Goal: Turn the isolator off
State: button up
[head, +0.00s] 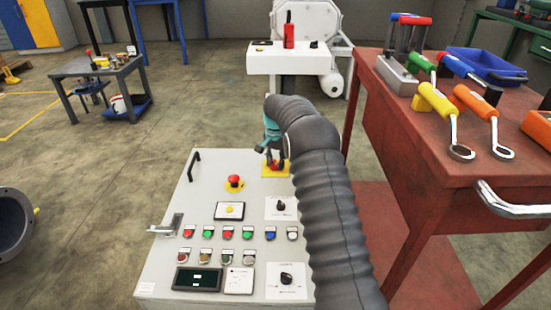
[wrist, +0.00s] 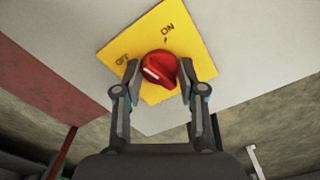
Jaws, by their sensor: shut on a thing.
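The isolator is a red rotary knob (wrist: 160,68) on a yellow plate (wrist: 200,38) marked ON and OFF. The knob's white mark is on its left side, on the side of the OFF label rather than the ON label. My gripper (wrist: 159,70) has one finger on each side of the knob and is shut on it. In the head view my gripper (head: 274,152) points down at the yellow plate (head: 268,174) at the top right of the grey panel (head: 210,185). My arm hides part of the panel there, and the knob is mostly covered.
The panel has a red emergency stop (head: 234,181), several buttons, black dials (head: 286,279) and a side handle (head: 165,228). A red workbench (head: 400,150) with tools stands close on the right. A white stand (head: 290,60) is behind the panel.

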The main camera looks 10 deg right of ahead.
aim_at(275, 162)
jog(key=n, duration=0.6)
jog(key=shift+f+p, duration=0.1)
jog(key=shift+p, duration=0.25)
jog(key=shift+n, duration=0.3)
jog(key=o, duration=1.1)
jog(key=shift+o, duration=0.2)
notch_tip(275, 162, up, 12)
jog(key=shift+w, duration=0.1)
